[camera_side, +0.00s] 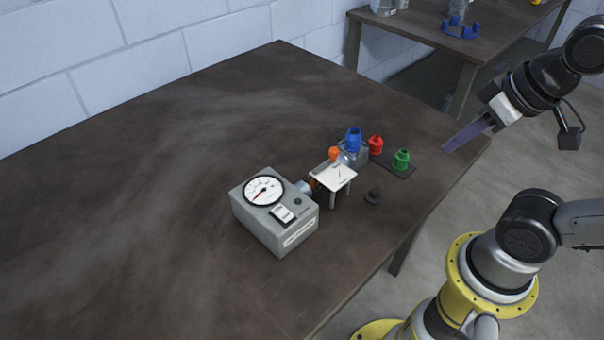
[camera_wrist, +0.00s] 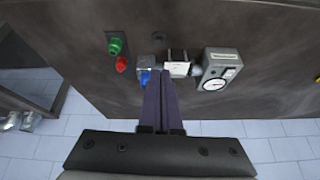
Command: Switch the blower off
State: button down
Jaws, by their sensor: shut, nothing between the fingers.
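The blower (camera_side: 274,222) is a grey box on the dark table, with a round white dial (camera_side: 264,190) with a red needle and a black-and-white switch (camera_side: 283,215) on its top. A short nozzle sticks out of its right side. The switch's position is too small to tell. In the wrist view the blower (camera_wrist: 218,69) is at the upper right, right of the fingers. My gripper (camera_side: 446,149) is shut and empty, above the table's right edge, well apart from the blower. Its long purple fingers also show in the wrist view (camera_wrist: 161,75).
By the nozzle stands a small white platform (camera_side: 335,176). Behind it are an orange-topped item (camera_side: 334,154) and a blue-capped bottle (camera_side: 353,143). Red (camera_side: 376,145) and green (camera_side: 401,159) pieces sit on a dark strip. A small dark knob (camera_side: 373,195) lies in front. The table's left is clear.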

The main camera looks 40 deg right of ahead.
jog(key=w+a+r+m, duration=0.2)
jog(key=w+r, duration=0.3)
jog(key=r, duration=0.1)
jog(key=n+g, duration=0.3)
jog(key=g, duration=0.2)
send_over(278, 208)
notch_tip(278, 208, down, 5)
jog(key=shift+r, duration=0.1)
notch_tip(278, 208, down, 14)
jog(key=shift+f, duration=0.1)
